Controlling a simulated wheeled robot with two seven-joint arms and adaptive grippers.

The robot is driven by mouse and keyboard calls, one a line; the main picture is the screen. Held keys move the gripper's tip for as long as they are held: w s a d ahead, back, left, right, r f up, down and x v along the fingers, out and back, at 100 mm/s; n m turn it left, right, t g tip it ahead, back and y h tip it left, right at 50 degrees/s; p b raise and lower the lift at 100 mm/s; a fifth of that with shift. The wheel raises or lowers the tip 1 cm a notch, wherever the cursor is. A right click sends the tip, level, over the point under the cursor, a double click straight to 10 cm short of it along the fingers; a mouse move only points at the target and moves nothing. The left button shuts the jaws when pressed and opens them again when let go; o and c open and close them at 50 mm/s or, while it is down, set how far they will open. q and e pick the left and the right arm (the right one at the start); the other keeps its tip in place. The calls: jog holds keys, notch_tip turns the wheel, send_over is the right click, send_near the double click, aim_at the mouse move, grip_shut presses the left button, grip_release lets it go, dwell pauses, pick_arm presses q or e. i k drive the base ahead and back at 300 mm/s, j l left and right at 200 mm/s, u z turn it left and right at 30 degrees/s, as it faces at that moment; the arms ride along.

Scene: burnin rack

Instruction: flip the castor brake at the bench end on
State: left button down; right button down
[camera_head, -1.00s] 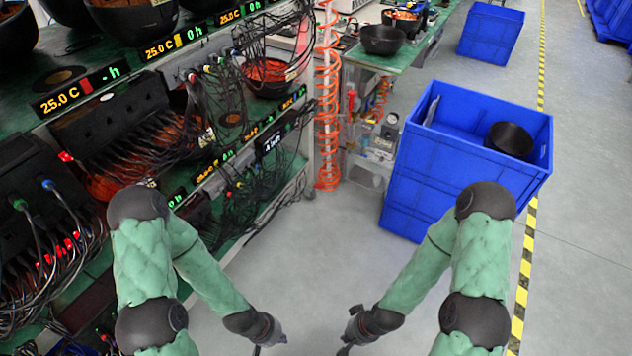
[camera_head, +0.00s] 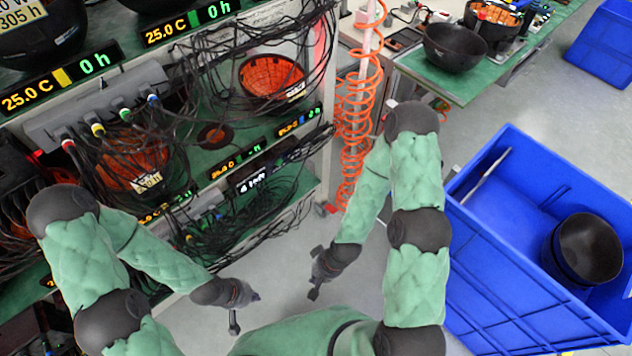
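A small red and grey part (camera_head: 327,208), which may be the castor with its brake, shows low at the near end of the rack, beside the orange coiled hose. It is too small to tell how its lever stands. My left gripper (camera_head: 238,312) is low in front of the rack, over the grey floor. My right gripper (camera_head: 314,284) hangs over the floor below the red part in the picture, apart from it. I see nothing held in either gripper, and their fingers are too small to judge.
The rack (camera_head: 262,18) with cables and displays fills the left. The orange coiled hose (camera_head: 352,150) hangs at its end. A green-topped bench (camera_head: 440,85) bears a black bowl (camera_head: 455,47). A blue crate (camera_head: 500,255) stands close right of my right arm. Floor between is clear.

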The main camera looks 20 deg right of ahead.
aim_at(329, 207)
jog(key=i+l+u, duration=0.15)
jog(key=l, duration=0.15)
jog(key=i+l+u, duration=0.2)
jog(key=l+u, duration=0.15)
jog(key=l, duration=0.2)
jog(key=i+l+u, duration=0.15)
jog(key=l, duration=0.2)
